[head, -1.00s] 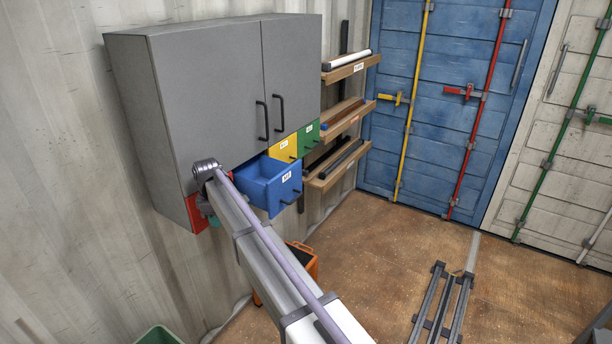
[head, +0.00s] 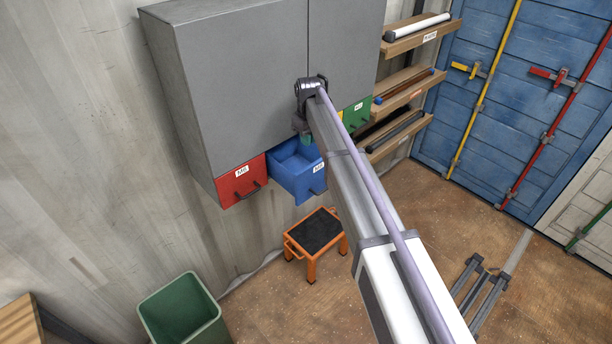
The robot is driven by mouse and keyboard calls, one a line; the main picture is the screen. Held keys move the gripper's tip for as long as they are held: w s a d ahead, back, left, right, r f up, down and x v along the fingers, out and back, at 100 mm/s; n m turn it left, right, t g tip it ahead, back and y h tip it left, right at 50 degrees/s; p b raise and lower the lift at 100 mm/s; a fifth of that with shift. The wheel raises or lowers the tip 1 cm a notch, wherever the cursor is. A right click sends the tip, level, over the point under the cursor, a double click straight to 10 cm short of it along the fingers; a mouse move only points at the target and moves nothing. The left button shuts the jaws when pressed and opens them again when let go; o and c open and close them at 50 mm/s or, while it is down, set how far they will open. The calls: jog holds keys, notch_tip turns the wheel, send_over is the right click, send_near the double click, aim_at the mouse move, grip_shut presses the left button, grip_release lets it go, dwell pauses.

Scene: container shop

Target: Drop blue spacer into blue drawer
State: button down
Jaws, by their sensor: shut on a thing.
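The blue drawer (head: 290,177) stands pulled out below the grey cabinet, open at the top, its labelled front facing lower right. My gripper (head: 306,139) is small in the head view, at the end of my arm, and overlaps the drawer's upper right part in the picture. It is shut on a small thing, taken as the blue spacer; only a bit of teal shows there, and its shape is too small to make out. My arm hides part of the drawer's right side. The inside that shows looks empty.
The red drawer (head: 241,182) is shut at left, the green drawer (head: 357,114) at right; the yellow one is mostly hidden. The grey cabinet (head: 232,75) hangs above. An orange step stool (head: 317,233) and a green bin (head: 181,312) stand below. Wall shelves (head: 405,88) are at right.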

notch_tip(320, 180, down, 17)
jog(key=b, duration=1.4)
jog(key=shift+w+d+b, duration=0.1)
jog(key=shift+w+b, duration=0.05)
jog(key=shift+b, duration=0.2)
jog(key=c, duration=1.6)
grip_release()
jog(key=shift+d+r, duration=0.1)
jog(key=shift+r, duration=0.05)
jog(key=shift+c, duration=0.2)
jog(key=o, duration=0.5)
notch_tip(320, 180, up, 13)
jog(key=p, duration=1.3)
